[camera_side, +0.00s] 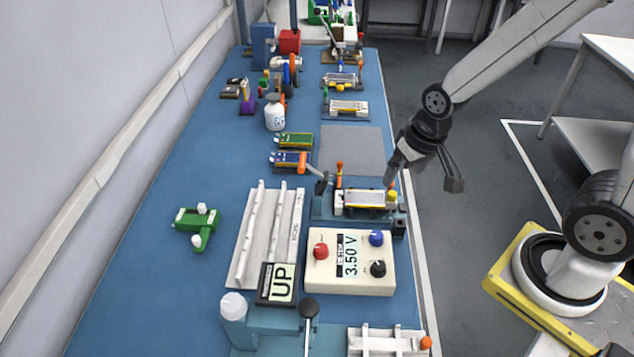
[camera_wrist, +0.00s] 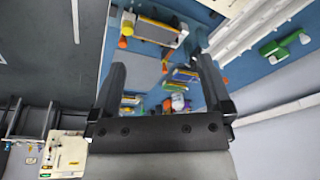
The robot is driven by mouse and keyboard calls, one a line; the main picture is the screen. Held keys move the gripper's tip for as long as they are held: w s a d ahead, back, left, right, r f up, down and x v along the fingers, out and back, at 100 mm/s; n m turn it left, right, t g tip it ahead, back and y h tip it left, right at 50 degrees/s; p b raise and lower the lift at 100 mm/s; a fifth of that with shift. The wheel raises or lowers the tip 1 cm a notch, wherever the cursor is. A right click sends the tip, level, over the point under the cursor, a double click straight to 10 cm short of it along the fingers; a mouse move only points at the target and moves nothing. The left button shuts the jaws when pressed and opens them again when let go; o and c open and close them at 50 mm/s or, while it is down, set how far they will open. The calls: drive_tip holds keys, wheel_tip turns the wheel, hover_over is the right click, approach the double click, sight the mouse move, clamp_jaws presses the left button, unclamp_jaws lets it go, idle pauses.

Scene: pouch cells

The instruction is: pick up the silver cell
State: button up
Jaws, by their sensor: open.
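A flat silver cell (camera_side: 364,199) appears to lie in a blue fixture (camera_side: 322,207) with orange and yellow knobs, near the right edge of the blue bench. It also shows in the wrist view (camera_wrist: 157,32), beyond the finger tips. My gripper (camera_side: 421,180) is open and empty. In the side view it hangs up and to the right of the fixture, by the bench edge, apart from the cell. In the wrist view the two fingers of my gripper (camera_wrist: 160,68) stand wide apart with nothing between them.
A meter box (camera_side: 350,262) reading 3.50 V stands in front of the fixture. A white rail rack (camera_side: 266,235) lies to its left. Green (camera_side: 294,139) and blue (camera_side: 290,159) flat pieces lie behind left. A grey mat (camera_side: 352,150) behind the fixture is clear.

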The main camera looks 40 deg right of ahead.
drive_tip(key=w+m, duration=0.2)
drive_tip(key=m, duration=0.1)
drive_tip(key=m+g, duration=0.2)
drive_tip(key=m, duration=2)
hover_over(365, 197)
drive_tip(key=shift+f, duration=4.65)
drive_tip(key=shift+f, duration=1.3)
drive_tip(key=shift+f, duration=0.1)
drive_tip(key=shift+a+f, duration=0.1)
drive_tip(key=shift+f, duration=2.4)
